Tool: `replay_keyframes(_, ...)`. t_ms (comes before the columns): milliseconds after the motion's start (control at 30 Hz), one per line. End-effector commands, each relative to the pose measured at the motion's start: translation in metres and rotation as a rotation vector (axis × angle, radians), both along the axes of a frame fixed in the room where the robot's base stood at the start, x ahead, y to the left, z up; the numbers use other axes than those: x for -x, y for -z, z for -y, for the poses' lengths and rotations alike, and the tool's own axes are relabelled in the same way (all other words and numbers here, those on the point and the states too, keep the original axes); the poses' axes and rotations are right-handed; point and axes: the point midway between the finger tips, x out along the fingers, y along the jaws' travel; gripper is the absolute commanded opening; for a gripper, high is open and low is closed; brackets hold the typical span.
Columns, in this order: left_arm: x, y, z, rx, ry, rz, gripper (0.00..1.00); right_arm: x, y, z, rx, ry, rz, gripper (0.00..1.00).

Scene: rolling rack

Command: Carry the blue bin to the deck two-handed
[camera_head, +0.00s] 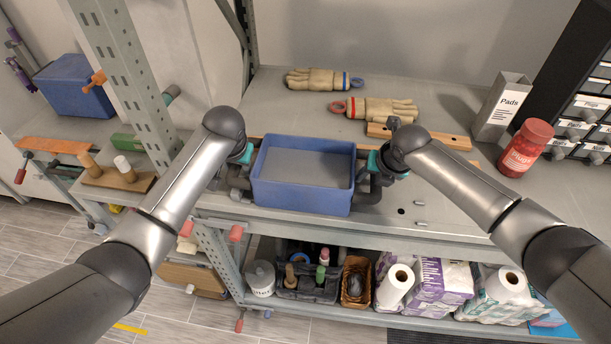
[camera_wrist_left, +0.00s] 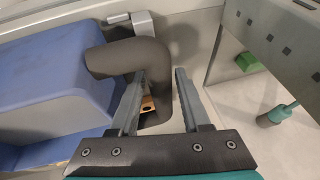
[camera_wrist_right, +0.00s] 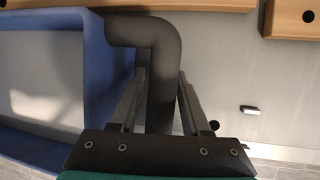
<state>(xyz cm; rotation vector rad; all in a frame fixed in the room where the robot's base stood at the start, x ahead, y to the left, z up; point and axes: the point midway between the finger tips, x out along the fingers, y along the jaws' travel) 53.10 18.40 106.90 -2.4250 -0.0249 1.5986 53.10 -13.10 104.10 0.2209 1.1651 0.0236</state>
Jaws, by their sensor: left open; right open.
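The blue bin (camera_head: 300,197) sits upright on the grey shelf surface, with a dark bent handle on each side. Its inside looks empty. My left gripper (camera_head: 238,178) is at the bin's left handle. In the left wrist view its open fingers (camera_wrist_left: 160,75) stand on either side of the dark handle (camera_wrist_left: 118,58), not closed on it. My right gripper (camera_head: 374,175) is at the right handle. In the right wrist view its open fingers (camera_wrist_right: 161,75) straddle the dark handle (camera_wrist_right: 148,32). The bin wall (camera_wrist_right: 105,75) is just left of it.
Two work gloves (camera_head: 325,80) and a wooden strip (camera_head: 420,136) lie behind the bin. A Pads box (camera_head: 502,105) and red Plugs jar (camera_head: 525,148) stand to the right. A perforated post (camera_head: 125,75) rises left. Another blue bin (camera_head: 75,88) stands far left.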

Motion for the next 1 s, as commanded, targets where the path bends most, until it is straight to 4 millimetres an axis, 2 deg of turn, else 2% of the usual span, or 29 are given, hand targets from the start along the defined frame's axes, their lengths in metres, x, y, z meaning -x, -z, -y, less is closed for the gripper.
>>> replay_keyframes(200, -0.0001, -0.0002, 0.0003, 0.000, 0.000, 0.000, 0.46, -0.0001, -0.0003, -0.0002, 0.000, -0.001, 0.000, 0.46)
replay_keyframes(600, 0.0001, -0.0003, 0.0003, 0.000, 0.000, 0.000, 0.01, -0.0001, -0.0005, -0.0001, 0.000, 0.000, 0.001, 0.01)
replay_keyframes(1000, 0.0001, -0.0004, 0.0002, 0.000, 0.000, 0.000, 0.00, -0.0002, -0.0006, -0.0001, -0.001, 0.000, 0.001, 0.00)
